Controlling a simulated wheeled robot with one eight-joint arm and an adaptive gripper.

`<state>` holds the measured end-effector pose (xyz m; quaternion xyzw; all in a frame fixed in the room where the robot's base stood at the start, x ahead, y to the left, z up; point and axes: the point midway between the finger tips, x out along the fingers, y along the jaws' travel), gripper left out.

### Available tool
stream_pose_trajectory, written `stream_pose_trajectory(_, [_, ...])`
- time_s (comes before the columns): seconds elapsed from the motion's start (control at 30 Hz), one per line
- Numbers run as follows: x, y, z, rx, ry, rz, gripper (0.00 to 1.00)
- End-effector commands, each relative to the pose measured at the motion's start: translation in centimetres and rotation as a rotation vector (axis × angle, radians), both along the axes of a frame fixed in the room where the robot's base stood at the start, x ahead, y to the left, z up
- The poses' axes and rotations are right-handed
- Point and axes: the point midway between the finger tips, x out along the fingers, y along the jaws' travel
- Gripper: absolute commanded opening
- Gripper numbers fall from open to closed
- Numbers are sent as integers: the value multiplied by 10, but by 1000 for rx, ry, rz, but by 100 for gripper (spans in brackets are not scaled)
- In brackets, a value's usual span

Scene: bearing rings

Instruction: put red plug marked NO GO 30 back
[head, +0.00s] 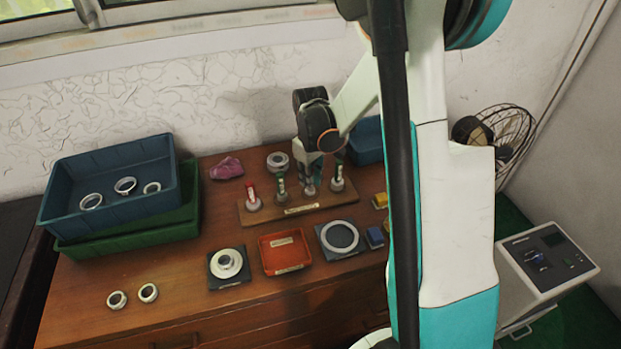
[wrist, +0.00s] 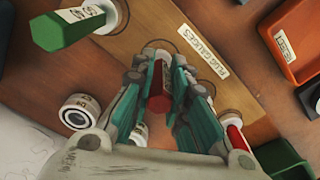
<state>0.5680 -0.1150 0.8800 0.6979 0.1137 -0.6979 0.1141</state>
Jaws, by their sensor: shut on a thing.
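My gripper (wrist: 160,72) is shut on a red plug (wrist: 158,90), whose handle shows between the fingers in the wrist view; its marking is not readable. In the head view my gripper (head: 311,172) is over the wooden plug gauge board (head: 291,213). The held plug's far end is close to the board, but I cannot tell whether it is seated. A second red plug (head: 253,196) stands at the board's left end and shows in the wrist view (wrist: 237,140). A green plug (head: 338,176) stands right of my gripper, another (head: 281,182) left of it.
A bearing ring (head: 278,160) sits behind the board. A red reject tray (head: 285,254) and two dark plates with rings lie in front. Blue and green bins (head: 110,201) stand left. A purple object (head: 227,168) lies behind left.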

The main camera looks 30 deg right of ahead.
Motion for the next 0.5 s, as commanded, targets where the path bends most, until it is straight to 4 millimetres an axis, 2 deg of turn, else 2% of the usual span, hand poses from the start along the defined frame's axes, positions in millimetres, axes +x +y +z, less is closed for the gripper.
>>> stream_pose_trajectory(0.07, [0, 0, -4, 0, 0, 0, 0])
stream_pose_trajectory(0.1, [0, 0, -3, 0, 0, 0, 24])
stream_pose_trajectory(0.17, [0, 0, -2, 0, 0, 0, 36])
stream_pose_trajectory(0.5, [0, 0, -1, 0, 0, 0, 36])
